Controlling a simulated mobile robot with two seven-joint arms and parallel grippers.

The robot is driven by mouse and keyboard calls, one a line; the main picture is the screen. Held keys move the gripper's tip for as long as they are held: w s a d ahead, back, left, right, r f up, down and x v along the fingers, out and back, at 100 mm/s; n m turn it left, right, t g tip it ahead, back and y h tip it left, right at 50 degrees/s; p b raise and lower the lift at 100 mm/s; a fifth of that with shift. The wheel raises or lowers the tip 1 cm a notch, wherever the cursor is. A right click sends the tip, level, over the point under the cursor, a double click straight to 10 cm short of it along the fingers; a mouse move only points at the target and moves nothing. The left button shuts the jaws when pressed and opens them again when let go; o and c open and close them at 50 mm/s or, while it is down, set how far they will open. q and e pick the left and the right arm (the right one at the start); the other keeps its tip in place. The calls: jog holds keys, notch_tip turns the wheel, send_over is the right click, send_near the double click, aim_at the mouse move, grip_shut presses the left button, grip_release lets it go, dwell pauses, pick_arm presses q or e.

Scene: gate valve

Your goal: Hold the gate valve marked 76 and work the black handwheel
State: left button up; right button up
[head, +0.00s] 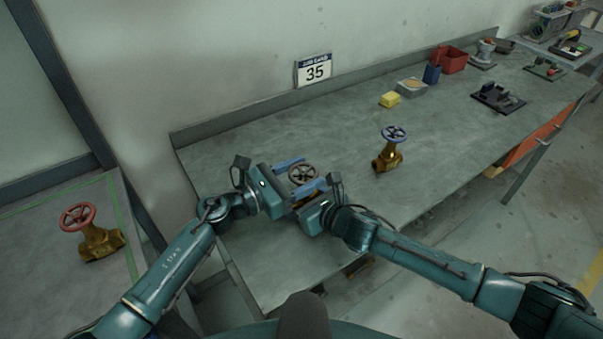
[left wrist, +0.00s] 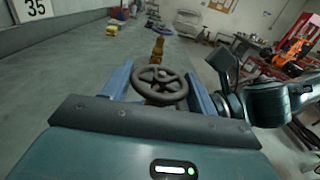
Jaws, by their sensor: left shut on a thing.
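A brass gate valve with a black handwheel (head: 303,174) is between my grippers over the near left of the bench; the handwheel also shows in the left wrist view (left wrist: 160,85). My left gripper (head: 299,176) is shut on this valve, its blue fingers on either side of the handwheel. Whether they press the rim or the body below, I cannot tell. My right gripper (head: 303,197) is close in front, low beside the valve; its fingertips are mostly hidden. The valve's body is largely covered, and no mark 76 is readable.
A brass valve with a blue handwheel (head: 394,133) stands to the right on the bench (head: 245,265). A valve with a red handwheel (head: 77,217) stands on the left table. A yellow block (head: 389,99) and red bin (head: 453,60) are farther back.

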pick_arm(q)
jog(key=m+g+h, duration=0.1)
jog(key=m+g, duration=0.1)
jog(key=g, duration=0.1)
jog(key=shift+w+h, duration=0.15)
jog(key=shift+h, duration=0.25)
jog(key=shift+c, duration=0.2)
jog(key=shift+m+g+h, duration=0.5)
jog(key=shift+m+g, duration=0.8)
jog(key=shift+g, duration=0.5)
jog(key=shift+f, duration=0.1)
jog(key=o, duration=1)
jog(key=shift+a, duration=0.1)
jog(key=s+a, duration=0.2)
jog(key=a, duration=0.9)
jog(key=shift+s+a, duration=0.15)
jog(key=shift+a, duration=0.2)
